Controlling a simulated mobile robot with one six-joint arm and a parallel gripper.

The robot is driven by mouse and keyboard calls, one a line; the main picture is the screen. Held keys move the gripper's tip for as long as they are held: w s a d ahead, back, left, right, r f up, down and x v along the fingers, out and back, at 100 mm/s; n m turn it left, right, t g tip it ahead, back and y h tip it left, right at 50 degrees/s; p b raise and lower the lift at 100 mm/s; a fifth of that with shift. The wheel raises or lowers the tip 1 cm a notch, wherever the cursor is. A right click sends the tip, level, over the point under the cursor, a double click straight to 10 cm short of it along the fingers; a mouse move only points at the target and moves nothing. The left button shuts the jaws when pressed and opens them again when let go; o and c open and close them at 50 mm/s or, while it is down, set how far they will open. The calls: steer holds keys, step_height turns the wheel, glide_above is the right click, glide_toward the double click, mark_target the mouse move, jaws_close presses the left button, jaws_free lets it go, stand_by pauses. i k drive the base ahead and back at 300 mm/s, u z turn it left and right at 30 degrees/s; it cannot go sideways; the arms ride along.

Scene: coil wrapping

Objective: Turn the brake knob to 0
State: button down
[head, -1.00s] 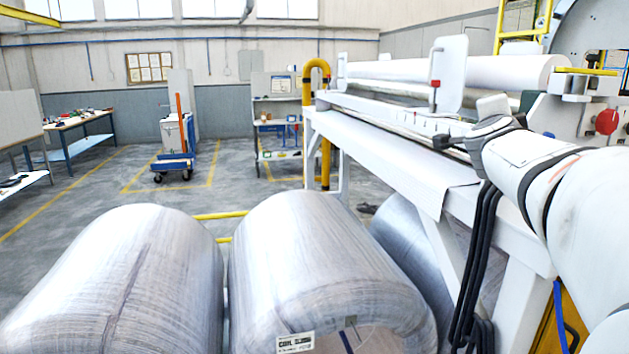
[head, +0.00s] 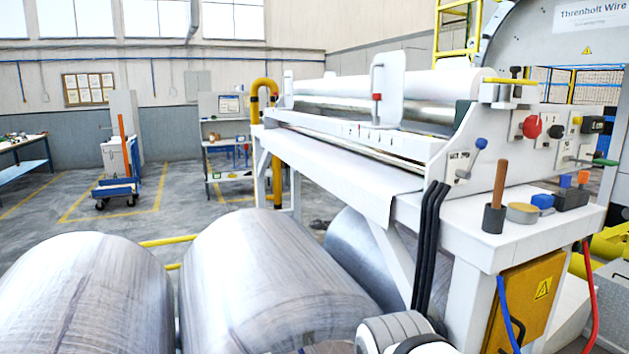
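A red round knob (head: 530,127) sits on the white end panel (head: 497,128) of the wrapping machine, at the right of the head view. A black knob (head: 559,131) is just right of it, on a small plate. Labels and scale marks are too small to read, so I cannot tell which one is the brake knob or its setting. My gripper is out of view; only a white part of my arm shows at the bottom.
A blue-tipped lever (head: 480,143) stands out from the end panel. The white ledge (head: 470,227) below carries a wooden-handled tool (head: 498,198), a tape roll (head: 522,213) and blue blocks. Large wrapped coils (head: 262,285) fill the lower left. Black cables (head: 429,250) hang down the front.

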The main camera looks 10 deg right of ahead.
mark_target(556, 131)
steer(key=z, duration=0.55)
steer(key=k, duration=1.2)
steer(key=z, duration=0.5)
steer(key=i, duration=1.05)
steer(key=z, duration=0.05)
